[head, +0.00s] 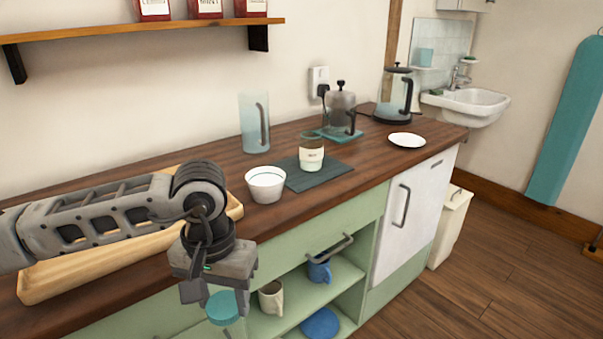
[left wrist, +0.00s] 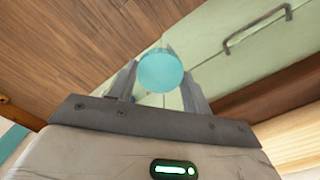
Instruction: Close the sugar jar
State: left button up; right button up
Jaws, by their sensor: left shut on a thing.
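The sugar jar (head: 311,153) stands upright on a dark slate mat (head: 325,175) on the wooden counter. In the left wrist view the lid (left wrist: 161,71) sits between the two fingers. My right gripper is not in view.
A white bowl (head: 266,184) stands just left of the mat. A wooden tray (head: 95,271) lies under my left arm. A glass pitcher (head: 254,123), a French press (head: 341,110), a kettle (head: 393,96) and a white plate (head: 407,140) stand behind and right. Mugs sit on the open shelf (head: 290,311) below.

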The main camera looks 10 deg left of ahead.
aim_at(311, 142)
jog(key=z, duration=1.55)
jog(key=i, duration=1.1)
jog(key=u, duration=2.45)
